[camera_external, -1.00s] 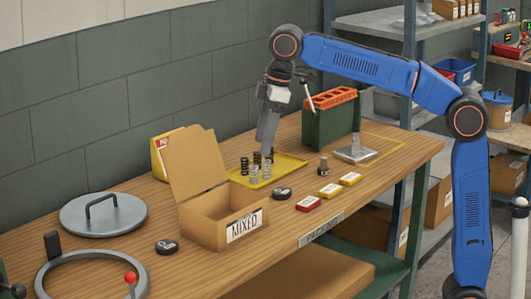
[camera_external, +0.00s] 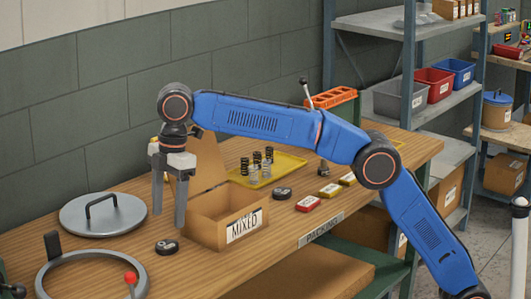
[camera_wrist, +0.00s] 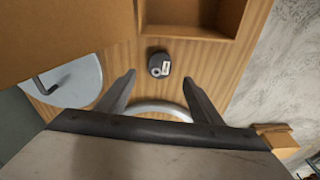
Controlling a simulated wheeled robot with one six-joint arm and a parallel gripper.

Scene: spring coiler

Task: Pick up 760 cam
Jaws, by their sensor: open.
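A dark round cam (camera_external: 167,247) with a small pale label lies flat on the wooden bench, left of the cardboard box. It also shows in the wrist view (camera_wrist: 159,65), just beyond the fingertips; its number is too small to read. A second dark cam (camera_external: 282,193) lies right of the box, its number also unreadable. My gripper (camera_external: 168,217) points down above the first cam, apart from it. Its fingers are spread and empty, and in the wrist view the gripper (camera_wrist: 160,80) has the cam roughly centred between its fingers.
The open cardboard box (camera_external: 205,222) marked MIXED stands right of my gripper, its flap raised behind. A grey lid (camera_external: 85,220) with a handle and a metal ring (camera_external: 50,277) lie to the left. A yellow tray (camera_external: 293,164) with springs is behind the box.

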